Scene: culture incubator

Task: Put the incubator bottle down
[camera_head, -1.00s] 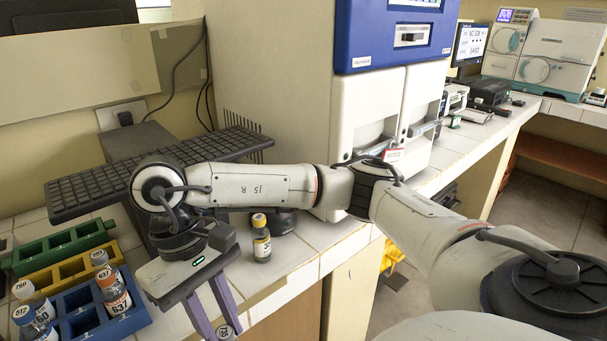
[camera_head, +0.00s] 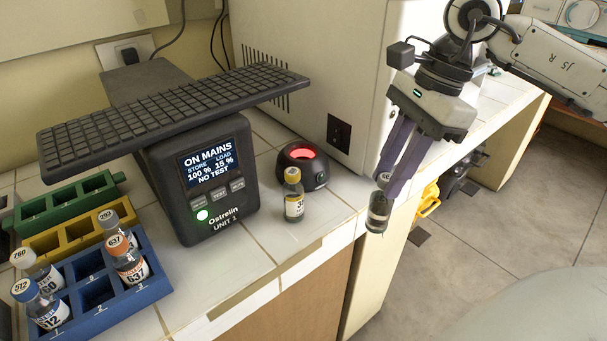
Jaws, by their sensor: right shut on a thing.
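My right gripper (camera_head: 386,181) comes in from the upper right and points down. Its purple fingers are shut on a small bottle (camera_head: 378,212) with a pale cap. The bottle hangs past the counter's front edge, with the floor below it. A yellow-capped bottle (camera_head: 293,199) stands upright on the tiled counter (camera_head: 235,275), to the left of the held one. Which of them is the incubator bottle I cannot tell from labels. My left gripper does not show.
A black device with a glowing red well (camera_head: 302,165) stands behind the yellow-capped bottle. A UPS unit (camera_head: 215,185) carries a keyboard (camera_head: 170,105). Blue (camera_head: 150,294), yellow (camera_head: 62,238) and green (camera_head: 60,208) racks stand at left; several bottles are there. Bare tiles lie in front of the UPS.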

